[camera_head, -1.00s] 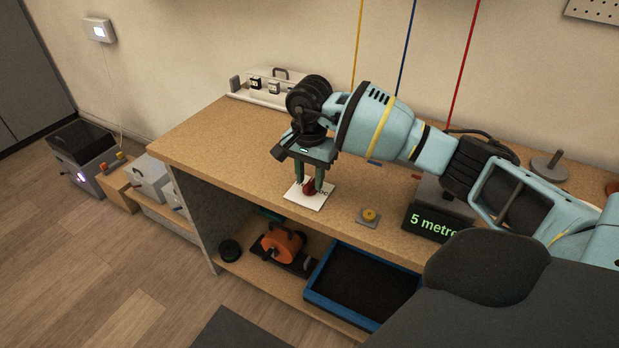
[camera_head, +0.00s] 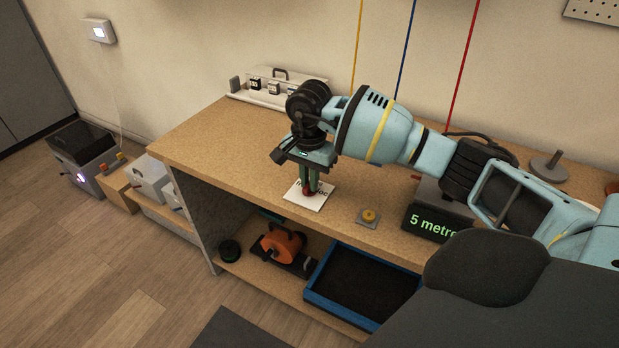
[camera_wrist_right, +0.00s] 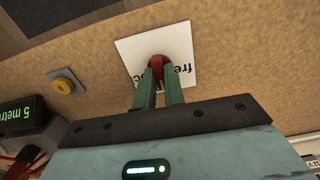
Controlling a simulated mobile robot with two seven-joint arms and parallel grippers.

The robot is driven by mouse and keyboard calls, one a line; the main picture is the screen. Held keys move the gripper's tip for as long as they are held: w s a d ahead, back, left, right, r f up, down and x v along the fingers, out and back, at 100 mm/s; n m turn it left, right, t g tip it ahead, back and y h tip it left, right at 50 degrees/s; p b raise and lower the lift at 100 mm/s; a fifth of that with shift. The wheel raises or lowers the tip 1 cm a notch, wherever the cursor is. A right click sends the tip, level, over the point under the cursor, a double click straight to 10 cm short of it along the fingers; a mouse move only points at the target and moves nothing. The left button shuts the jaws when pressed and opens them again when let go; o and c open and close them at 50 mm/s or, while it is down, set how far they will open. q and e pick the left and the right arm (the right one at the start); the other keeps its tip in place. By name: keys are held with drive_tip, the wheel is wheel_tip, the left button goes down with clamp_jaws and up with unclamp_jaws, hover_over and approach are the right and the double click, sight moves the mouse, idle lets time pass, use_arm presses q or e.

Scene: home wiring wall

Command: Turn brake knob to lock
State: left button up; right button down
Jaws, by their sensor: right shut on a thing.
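The red brake knob (camera_wrist_right: 155,62) sits on a white label plate (camera_wrist_right: 184,41) on the wooden bench; the plate's dark lettering is partly covered. My right gripper (camera_head: 309,192) points down at the knob (camera_head: 308,193) in the head view, above the white plate (camera_head: 299,202). In the right wrist view its two green fingers (camera_wrist_right: 158,72) are shut on the knob, one on each side. The fingers hide part of the knob, so its turned angle cannot be read. My left gripper is not in view.
A yellow button on a grey base (camera_head: 369,217) and a display reading "5 metre" (camera_head: 432,224) stand right of the plate. A white rack (camera_head: 268,96) stands at the back. The lower shelf holds an orange reel (camera_head: 280,243) and a blue tray (camera_head: 355,288). The bench left of the plate is clear.

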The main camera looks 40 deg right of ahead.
drive_tip(key=shift+r+m+p, duration=0.1)
drive_tip(key=shift+m+p, duration=0.5)
drive_tip(key=shift+m, duration=0.5)
drive_tip(key=m+p, duration=0.1)
drive_tip(key=m, duration=0.1)
drive_tip(key=shift+m, duration=0.4)
drive_tip(key=m+p, duration=0.1)
drive_tip(key=m, duration=0.1)
drive_tip(key=shift+m, duration=0.3)
drive_tip(key=m+p, duration=0.2)
drive_tip(key=m, duration=0.2)
drive_tip(key=shift+m+p, duration=0.5)
drive_tip(key=shift+m, duration=0.5)
drive_tip(key=c, duration=1.5)
unclamp_jaws()
